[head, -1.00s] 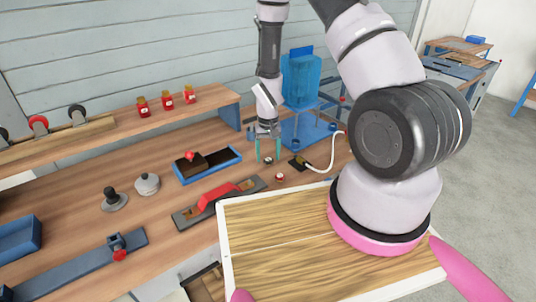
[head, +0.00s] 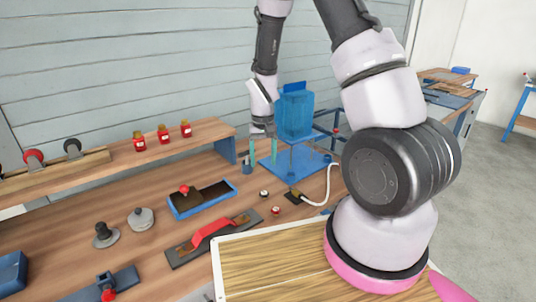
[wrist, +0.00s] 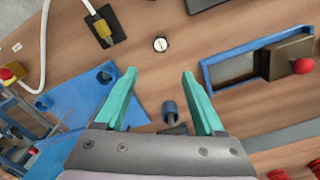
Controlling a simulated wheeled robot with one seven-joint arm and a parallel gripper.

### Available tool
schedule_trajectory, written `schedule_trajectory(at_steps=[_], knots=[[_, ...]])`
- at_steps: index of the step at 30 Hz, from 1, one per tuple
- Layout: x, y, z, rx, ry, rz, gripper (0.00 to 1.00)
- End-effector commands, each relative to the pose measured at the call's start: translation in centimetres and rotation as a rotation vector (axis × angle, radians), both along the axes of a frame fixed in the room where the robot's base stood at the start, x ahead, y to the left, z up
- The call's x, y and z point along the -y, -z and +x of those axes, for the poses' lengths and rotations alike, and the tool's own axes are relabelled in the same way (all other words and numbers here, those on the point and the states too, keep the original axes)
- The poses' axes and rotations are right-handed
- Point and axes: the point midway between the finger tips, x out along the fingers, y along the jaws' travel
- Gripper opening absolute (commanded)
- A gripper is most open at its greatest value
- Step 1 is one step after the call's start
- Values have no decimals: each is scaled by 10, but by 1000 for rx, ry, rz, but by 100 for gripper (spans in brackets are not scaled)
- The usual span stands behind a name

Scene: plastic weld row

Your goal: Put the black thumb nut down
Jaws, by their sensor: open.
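The black thumb nut (head: 264,193), a small dark round piece with a pale top, stands on the wooden bench. It lies between the blue tray and the dark pad with the white cable. In the wrist view the nut (wrist: 160,44) shows alone on bare wood, beyond the fingertips and touching neither. My gripper (head: 263,152) is open, with two teal fingers spread and nothing between them. It hangs above the bench, behind the nut in the head view. The open gripper (wrist: 160,76) also shows in the wrist view.
The blue stand (head: 295,165) with its clear blue tank is close right of my gripper. A small blue cup (wrist: 169,108) sits below the fingers. A blue tray (head: 175,212), a red-handled tool (head: 212,230) and a small red-and-white piece (head: 276,210) lie nearby.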

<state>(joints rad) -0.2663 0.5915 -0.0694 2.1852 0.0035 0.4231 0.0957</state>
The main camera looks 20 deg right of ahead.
Motion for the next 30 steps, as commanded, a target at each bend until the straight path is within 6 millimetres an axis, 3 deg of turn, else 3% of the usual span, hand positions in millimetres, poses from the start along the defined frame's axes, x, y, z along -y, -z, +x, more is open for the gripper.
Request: schedule_trajectory(at_steps=[5,8,11,17,24,30], knots=[[0,-6,1,5,2,2,71],[2,-24,2,25,13,13,71],[6,-59,3,63,36,33,71],[18,-148,-10,163,94,88,71],[34,-240,-47,285,152,147,71],[46,-300,-92,389,195,192,71]])
